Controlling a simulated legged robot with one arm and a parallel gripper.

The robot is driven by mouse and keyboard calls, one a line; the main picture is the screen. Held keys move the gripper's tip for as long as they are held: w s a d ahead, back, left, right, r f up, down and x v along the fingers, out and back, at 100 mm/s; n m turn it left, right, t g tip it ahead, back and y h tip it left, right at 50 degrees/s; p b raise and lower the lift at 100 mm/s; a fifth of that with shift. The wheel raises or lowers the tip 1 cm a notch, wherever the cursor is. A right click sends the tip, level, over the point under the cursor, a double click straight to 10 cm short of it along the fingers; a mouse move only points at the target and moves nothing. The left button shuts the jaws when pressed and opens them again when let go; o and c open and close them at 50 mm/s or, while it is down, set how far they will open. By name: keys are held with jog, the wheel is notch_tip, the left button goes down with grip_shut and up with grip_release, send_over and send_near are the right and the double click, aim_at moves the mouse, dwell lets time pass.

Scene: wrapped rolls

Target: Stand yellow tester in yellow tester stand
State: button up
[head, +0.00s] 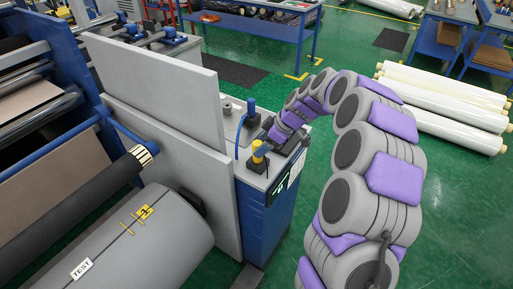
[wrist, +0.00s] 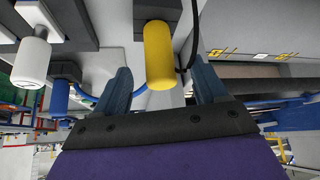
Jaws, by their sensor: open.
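The yellow tester (head: 259,149) is a short yellow cylinder on the grey cabinet top. It appears upright in its dark square stand (head: 256,166). The wrist view shows the yellow tester (wrist: 159,58) with one end at the dark stand (wrist: 158,10); how deep it sits is hidden. My gripper (wrist: 163,70) is open, with one blue-grey finger on each side of the tester and gaps visible between. In the head view my gripper (head: 268,138) is small beside the tester, and its fingers are hard to make out.
A blue tester (head: 251,107) stands farther back on the cabinet top (head: 229,121), near a blue cable (head: 239,138). A tall grey panel (head: 160,85) borders the cabinet at left. The wrist view also shows a white cylinder (wrist: 31,62). Green floor is open right of the cabinet.

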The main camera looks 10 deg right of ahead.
jog(key=p+v, duration=0.2)
jog(key=v, duration=1)
jog(key=shift+w+f, duration=0.1)
jog(key=s+a+r+m+g+h, duration=0.1)
jog(key=s+a+r+m, duration=0.1)
jog(key=s+a, duration=0.45)
jog(key=s+a+r+m+g+h, duration=0.15)
jog(key=s+a, duration=0.25)
jog(key=s, duration=0.6)
jog(key=s+d+f+m+g+h, duration=0.1)
jog(key=s+m, duration=0.3)
jog(key=s, duration=0.8)
jog(key=s+d+f+m+g+h, duration=0.1)
jog(key=s+m, duration=0.4)
jog(key=s, duration=0.7)
notch_tip(320, 180, down, 3)
jog(key=shift+s+d+r+h, duration=0.1)
jog(key=shift+s+d+h, duration=0.3)
jog(key=shift+h, duration=0.25)
